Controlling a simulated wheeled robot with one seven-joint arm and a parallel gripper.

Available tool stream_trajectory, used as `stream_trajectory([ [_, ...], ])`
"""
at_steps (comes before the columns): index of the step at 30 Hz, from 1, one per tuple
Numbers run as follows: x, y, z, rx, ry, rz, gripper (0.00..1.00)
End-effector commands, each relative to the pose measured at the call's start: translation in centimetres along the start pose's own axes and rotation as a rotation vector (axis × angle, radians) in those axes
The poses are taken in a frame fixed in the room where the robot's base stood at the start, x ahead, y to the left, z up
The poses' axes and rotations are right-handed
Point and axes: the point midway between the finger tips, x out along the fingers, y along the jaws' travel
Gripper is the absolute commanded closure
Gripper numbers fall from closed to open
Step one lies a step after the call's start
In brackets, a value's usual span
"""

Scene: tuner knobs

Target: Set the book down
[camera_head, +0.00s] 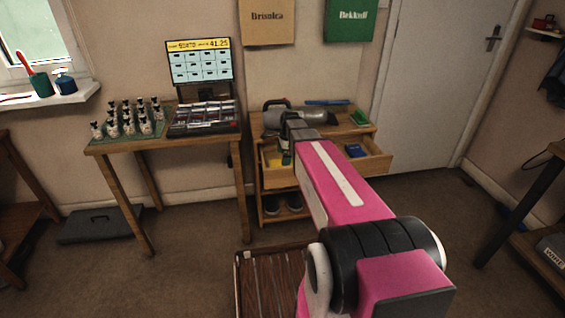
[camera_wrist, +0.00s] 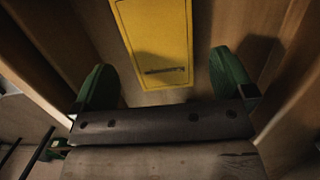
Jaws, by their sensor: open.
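A flat yellow book-like thing (camera_wrist: 155,40) lies on the floor of an open wooden drawer in the wrist view. It has a dark mark near its near end. In the head view my arm hides part of the drawer.
The drawer (camera_head: 376,165) juts from a wooden cabinet. A blue item (camera_head: 355,150) lies in its right part. A grey tool (camera_head: 312,118) and a green item (camera_head: 360,117) are on the cabinet top. A table (camera_head: 165,146) with bottles and a register stands left.

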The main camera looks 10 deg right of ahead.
Motion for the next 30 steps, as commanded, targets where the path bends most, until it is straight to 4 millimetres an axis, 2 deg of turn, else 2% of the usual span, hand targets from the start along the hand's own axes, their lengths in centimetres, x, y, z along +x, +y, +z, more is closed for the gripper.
stream_trajectory([
  [1,-1.1,0.1,0.0,0.000,0.000,-0.002,0.00],
  [6,-4.0,0.0,0.0,0.000,0.000,-0.002,0.00],
  [12,-6.6,0.0,0.0,0.000,0.000,-0.001,0.00],
  [19,-7.8,0.0,0.0,0.000,0.000,0.000,0.00],
  [30,-7.8,0.0,0.0,0.000,0.000,0.001,0.00],
])
